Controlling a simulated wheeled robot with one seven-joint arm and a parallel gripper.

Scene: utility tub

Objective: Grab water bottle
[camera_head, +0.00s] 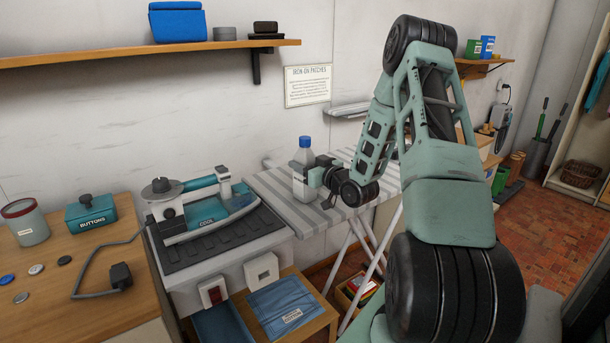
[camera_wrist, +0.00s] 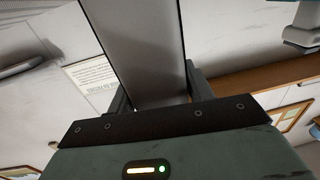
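The water bottle (camera_head: 303,178) is pale and translucent with a blue cap. It is upright over the left part of the striped ironing board (camera_head: 268,183); I cannot tell whether its base touches the board. My gripper (camera_head: 318,177) reaches it from the right, low on its side. In the wrist view, the bottle's grey body (camera_wrist: 150,55) fills the space between the fingers of my gripper (camera_wrist: 160,95). No gap shows on either side, so the fingers look shut on it. The bottle's cap is not visible there.
A teal iron (camera_head: 215,213) rests on a dark ribbed mat left of the board. A wooden counter (camera_head: 75,275) at the left holds a jar, a buttons box and a corded plug. A shelf (camera_head: 130,54) with a blue box hangs above. The space directly above the bottle looks clear.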

